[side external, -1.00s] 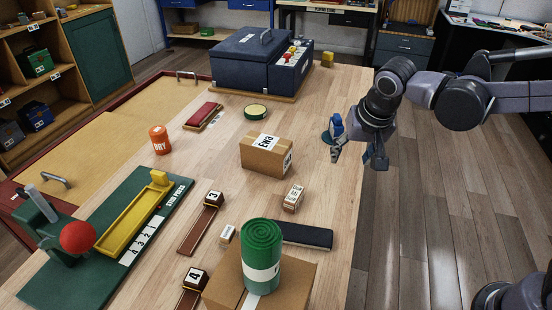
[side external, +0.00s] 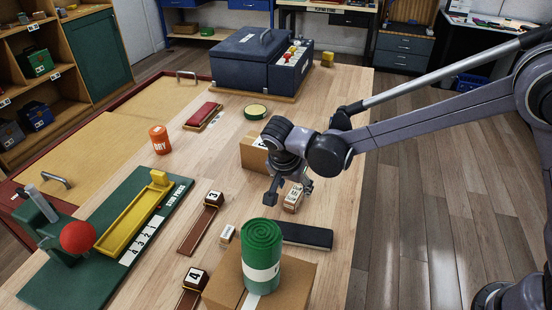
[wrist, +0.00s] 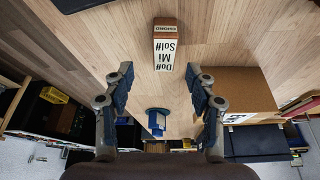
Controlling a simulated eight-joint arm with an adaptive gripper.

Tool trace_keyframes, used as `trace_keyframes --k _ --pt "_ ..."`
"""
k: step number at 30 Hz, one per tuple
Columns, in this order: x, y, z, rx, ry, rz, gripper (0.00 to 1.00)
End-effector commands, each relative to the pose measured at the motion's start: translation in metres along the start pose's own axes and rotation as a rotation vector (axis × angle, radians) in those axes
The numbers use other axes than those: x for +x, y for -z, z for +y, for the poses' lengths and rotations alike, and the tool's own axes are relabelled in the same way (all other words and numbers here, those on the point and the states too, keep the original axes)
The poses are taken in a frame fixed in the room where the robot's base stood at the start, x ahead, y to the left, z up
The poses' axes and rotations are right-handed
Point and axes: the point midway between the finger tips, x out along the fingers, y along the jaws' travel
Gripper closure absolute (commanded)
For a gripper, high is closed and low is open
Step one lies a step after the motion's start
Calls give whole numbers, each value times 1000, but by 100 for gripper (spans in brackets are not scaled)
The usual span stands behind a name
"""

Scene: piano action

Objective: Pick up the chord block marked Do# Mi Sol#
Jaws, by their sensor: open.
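The chord block (side external: 293,200) is a small wooden block with a white label, standing on the table right of centre. In the wrist view the block (wrist: 164,48) shows the upside-down text "Do# Mi Sol#", and its end reads "CHORD". My gripper (side external: 289,192) is open and empty, with its fingers around or just above the block in the side view; the exact height is hard to tell. In the wrist view my gripper (wrist: 161,84) has its fingers spread wide, and the block lies beyond the fingertips, between their lines. I see no contact.
A cardboard box (side external: 252,154) stands close behind my gripper, partly hidden by it. A dark flat bar (side external: 306,236) and a green roll (side external: 262,250) on another box (side external: 225,289) lie nearer. A small light block (side external: 227,235) stands left. A blue object (wrist: 157,121) shows between the fingers.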

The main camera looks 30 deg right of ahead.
Motion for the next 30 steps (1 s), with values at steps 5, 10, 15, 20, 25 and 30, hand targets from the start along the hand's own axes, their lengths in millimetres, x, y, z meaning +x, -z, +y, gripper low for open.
trace_keyframes --k 5,10,15,20,25,30 --pt "14 0 0 -1 0 0 43" --pt "28 1 -3 0 0 -1 43" --pt "52 2 -7 -1 0 -1 43" --pt "65 1 -6 -1 1 -1 43" --pt "67 1 -6 -2 1 -1 43" --pt "67 1 -6 -2 1 -1 66"
